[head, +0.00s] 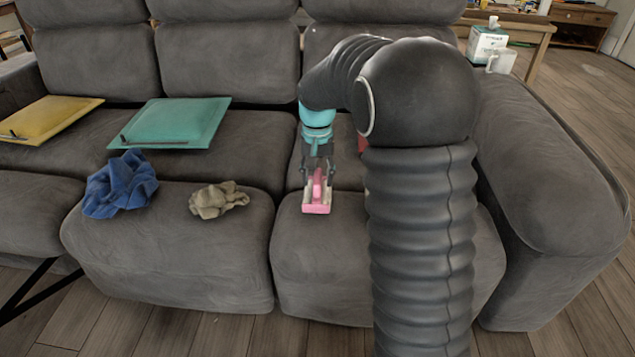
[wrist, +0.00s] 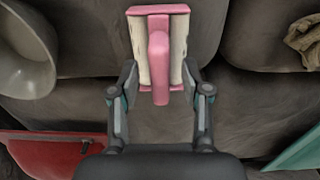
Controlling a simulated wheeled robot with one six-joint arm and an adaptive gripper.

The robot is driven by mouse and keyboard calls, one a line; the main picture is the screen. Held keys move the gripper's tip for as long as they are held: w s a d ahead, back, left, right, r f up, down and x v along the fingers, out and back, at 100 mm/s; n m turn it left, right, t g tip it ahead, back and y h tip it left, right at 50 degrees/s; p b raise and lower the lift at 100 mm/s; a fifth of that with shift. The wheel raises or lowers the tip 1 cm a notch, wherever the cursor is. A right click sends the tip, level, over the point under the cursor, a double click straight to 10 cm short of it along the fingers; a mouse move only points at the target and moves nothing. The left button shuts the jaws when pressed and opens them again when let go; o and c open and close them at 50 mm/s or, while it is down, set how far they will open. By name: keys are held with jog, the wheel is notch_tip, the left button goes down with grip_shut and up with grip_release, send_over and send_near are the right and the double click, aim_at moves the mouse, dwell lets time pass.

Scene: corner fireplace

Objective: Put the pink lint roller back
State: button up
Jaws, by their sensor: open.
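The pink lint roller (head: 317,207) lies on the front of the grey sofa's right seat in the head view. In the wrist view, the lint roller (wrist: 158,60) has a pink handle pointing toward my gripper and a wide head with pale sides. My gripper (head: 318,178) reaches down over it, and in the wrist view the open fingers of my gripper (wrist: 160,82) stand on either side of the handle. I cannot tell whether they touch it. The place where the roller belongs is not clear from these views.
A blue cloth (head: 121,186) and a beige cloth (head: 217,200) lie on the middle seat. Behind them are a teal flat item (head: 175,123) and a yellow one (head: 48,119).

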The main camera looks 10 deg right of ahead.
notch_tip(320, 180, up, 9)
jog(key=shift+f+p, duration=0.1)
jog(key=shift+p, duration=0.35)
jog(key=s+r+n+t, duration=0.1)
jog(key=s+r+t, duration=0.15)
jog(key=s, duration=0.55)
jog(key=s+r+n+t, duration=0.1)
jog(key=s+r, duration=0.3)
jog(key=s, duration=0.5)
jog(key=s+f+n+t, duration=0.1)
jog(key=s+f, duration=0.3)
jog(key=s, duration=0.9)
jog(key=shift+s+f+n+t, duration=0.2)
jog(key=shift+n+t, duration=0.1)
jog(key=shift+t, duration=0.25)
jog(key=shift+c, duration=0.6)
jog(key=shift+d, duration=0.15)
